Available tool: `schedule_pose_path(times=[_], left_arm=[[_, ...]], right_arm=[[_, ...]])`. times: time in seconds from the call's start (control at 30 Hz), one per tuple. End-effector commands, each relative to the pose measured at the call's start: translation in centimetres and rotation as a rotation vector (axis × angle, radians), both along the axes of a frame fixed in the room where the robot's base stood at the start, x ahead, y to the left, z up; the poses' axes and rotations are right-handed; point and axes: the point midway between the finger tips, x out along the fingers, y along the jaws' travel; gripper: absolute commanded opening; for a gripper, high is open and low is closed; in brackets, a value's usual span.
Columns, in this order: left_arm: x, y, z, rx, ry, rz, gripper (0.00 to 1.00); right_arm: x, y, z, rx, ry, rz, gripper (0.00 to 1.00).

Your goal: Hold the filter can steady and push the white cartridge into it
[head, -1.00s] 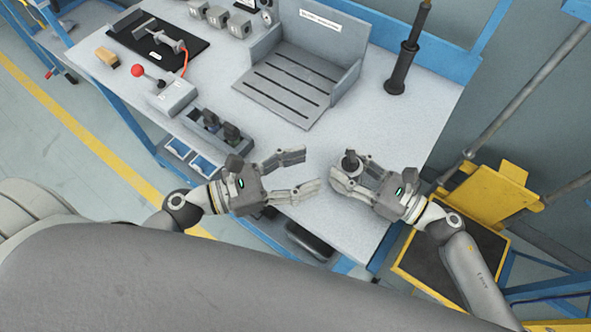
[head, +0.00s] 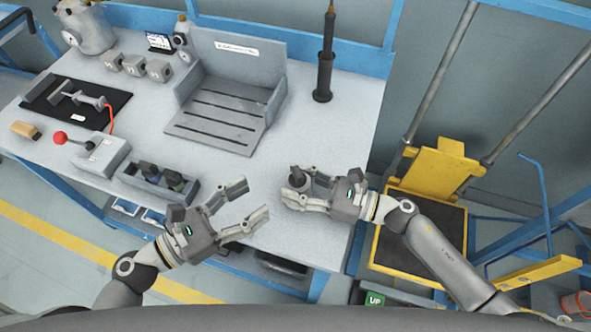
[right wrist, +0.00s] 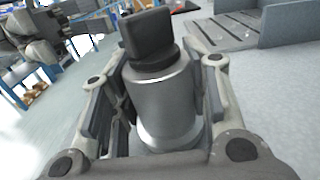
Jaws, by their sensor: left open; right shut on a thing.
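A grey metal cylinder, which looks like the filter can (head: 299,182), stands near the front right part of the bench. My right gripper (head: 291,184) is shut around its sides. In the right wrist view the can (right wrist: 163,100) sits between the two fingers, with a dark collar and a black upright block (right wrist: 147,35) on top. My left gripper (head: 256,200) is open and empty, left of the can and apart from it, over the front of the bench. I cannot make out a white cartridge in any view.
A grey bin (head: 158,184) with dark-topped items stands left of my left gripper. A slotted grey fixture (head: 217,125) lies behind. A red-knobbed box (head: 102,155) is farther left. A black post tool (head: 323,80) stands at the back right. The bench between fixture and can is clear.

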Motion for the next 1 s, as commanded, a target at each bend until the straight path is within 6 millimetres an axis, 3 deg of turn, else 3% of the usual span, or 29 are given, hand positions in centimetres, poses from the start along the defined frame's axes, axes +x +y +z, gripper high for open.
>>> schedule_pose_path(times=[0.1, 0.13, 0.3, 0.7, 0.87, 1.0], left_arm=[[0.0, 0.0, 0.0, 0.0, 0.0, 0.0, 0.56], [0.0, 0.0, 0.0, 0.0, 0.0, 0.0, 0.56], [0.0, 0.0, 0.0, 0.0, 0.0, 0.0, 0.56], [0.0, 0.0, 0.0, 0.0, 0.0, 0.0, 0.56], [0.0, 0.0, 0.0, 0.0, 0.0, 0.0, 0.56], [0.0, 0.0, 0.0, 0.0, 0.0, 0.0, 0.56]], right_arm=[[0.0, 0.0, 0.0, 0.0, 0.0, 0.0, 0.13], [0.0, 0.0, 0.0, 0.0, 0.0, 0.0, 0.46], [0.0, 0.0, 0.0, 0.0, 0.0, 0.0, 0.68], [-0.1, -0.5, -0.1, -0.001, 0.0, -0.001, 0.68], [-0.9, -2.8, -0.1, -0.003, 0.003, -0.002, 0.68], [-1.9, -5.8, -0.1, -0.004, 0.003, -0.002, 0.68]])
